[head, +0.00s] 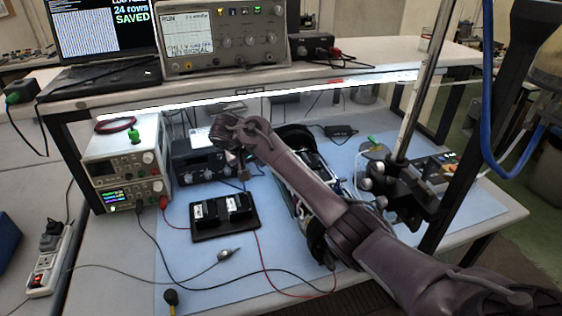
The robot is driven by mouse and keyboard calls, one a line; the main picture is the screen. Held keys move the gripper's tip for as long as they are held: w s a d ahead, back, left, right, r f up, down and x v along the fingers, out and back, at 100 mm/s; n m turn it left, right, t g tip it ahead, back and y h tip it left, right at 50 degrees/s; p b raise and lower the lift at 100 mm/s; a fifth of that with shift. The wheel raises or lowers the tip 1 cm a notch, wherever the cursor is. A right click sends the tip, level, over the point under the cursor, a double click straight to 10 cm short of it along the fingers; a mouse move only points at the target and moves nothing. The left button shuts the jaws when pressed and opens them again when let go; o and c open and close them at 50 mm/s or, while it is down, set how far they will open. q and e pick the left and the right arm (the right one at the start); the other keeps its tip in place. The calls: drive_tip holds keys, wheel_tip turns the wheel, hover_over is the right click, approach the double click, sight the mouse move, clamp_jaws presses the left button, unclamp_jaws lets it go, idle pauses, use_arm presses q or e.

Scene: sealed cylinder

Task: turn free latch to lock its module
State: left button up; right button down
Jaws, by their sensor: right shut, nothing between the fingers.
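My right arm reaches in from the lower right across the bench. Its gripper (243,175) is small in view, points down above the blue mat and is shut and empty. A dark open cylinder housing (297,133) lies on the mat behind my right arm, which hides much of it. Two black modules with white labels, one on the left (204,212) and one on the right (238,205), sit side by side on a black tray (225,233), just in front of the gripper. I cannot make out the latch. My left gripper is not in view.
Stacked bench instruments (127,165) and a dark power unit (197,161) stand at the left and back. An oscilloscope (222,38) and laptop (100,30) are on the shelf above. A metal post (413,105) rises at right. Cables and a probe (226,254) lie on the front mat.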

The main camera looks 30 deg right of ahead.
drive_tip(key=d+f+p, duration=0.3)
drive_tip(key=d+f, duration=0.1)
drive_tip(key=d, duration=0.3)
drive_tip(key=shift+w+f, duration=0.15)
drive_tip(key=shift+w, duration=0.05)
drive_tip(key=shift+w+f, duration=0.1)
